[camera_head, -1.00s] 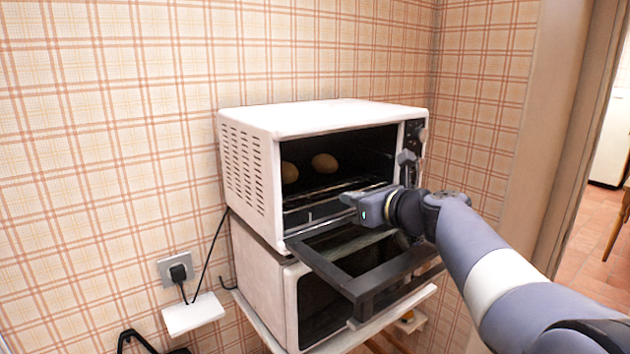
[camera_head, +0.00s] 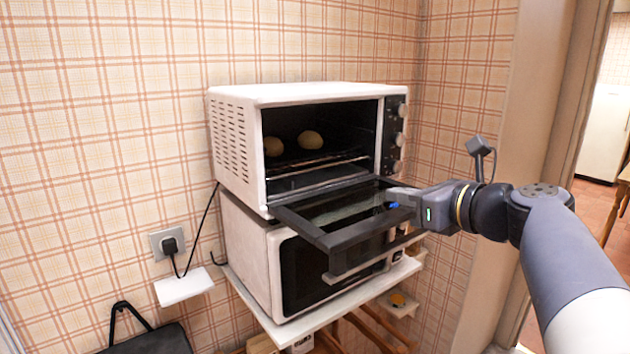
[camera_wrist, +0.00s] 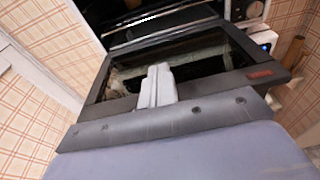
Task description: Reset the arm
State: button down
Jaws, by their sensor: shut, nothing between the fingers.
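My gripper (camera_head: 392,197) is shut and empty at the right of the toaster oven's lowered glass door (camera_head: 318,229). In the head view its fingertips overlap the door's right side; I cannot tell whether they touch it. In the wrist view the shut fingers (camera_wrist: 156,86) show in front of the dark door frame (camera_wrist: 200,84). The white toaster oven (camera_head: 238,142) is open, with two round, pale brown items (camera_head: 310,140) inside, near a wire rack.
The oven stands on a second white appliance (camera_head: 252,262), on a white shelf (camera_head: 318,322). A socket with a black plug (camera_head: 169,245) and a small white ledge (camera_head: 184,287) are at the left. A doorway opens at the far right.

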jog(key=f+v, duration=0.1)
jog(key=v, duration=0.5)
jog(key=shift+r+b, duration=0.35)
jog(key=shift+b, duration=0.05)
jog(key=shift+d, duration=0.1)
jog(key=shift+s, duration=0.1)
